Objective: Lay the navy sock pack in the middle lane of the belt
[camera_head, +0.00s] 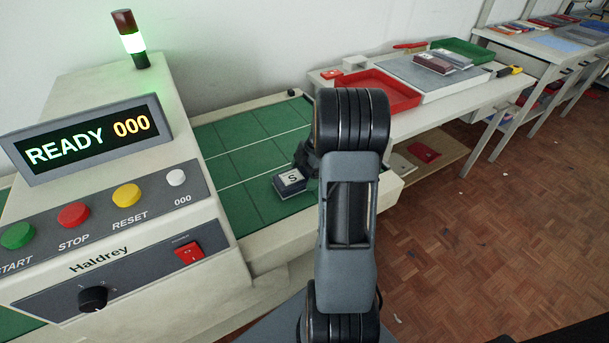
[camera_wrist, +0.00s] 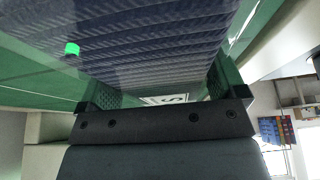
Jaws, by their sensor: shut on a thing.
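The navy sock pack (camera_wrist: 150,40) fills the upper part of the wrist view as dark blue ribbed cloth under clear wrap. My gripper (camera_wrist: 163,90) is shut on it, with one green-padded finger at each side. A white label with an S shows at its near end. In the head view, the pack (camera_head: 290,182) is over the near part of the green belt (camera_head: 245,160), by the near white line. I cannot tell whether it touches the belt. My arm hides most of the gripper and part of the belt. White lines divide the belt into lanes.
The control cabinet (camera_head: 110,190), its display reading READY 000, stands left of the belt. A red tray (camera_head: 372,97), a grey mat with packs (camera_head: 433,64) and a green tray (camera_head: 465,51) are on the table at right. The visible far belt is clear.

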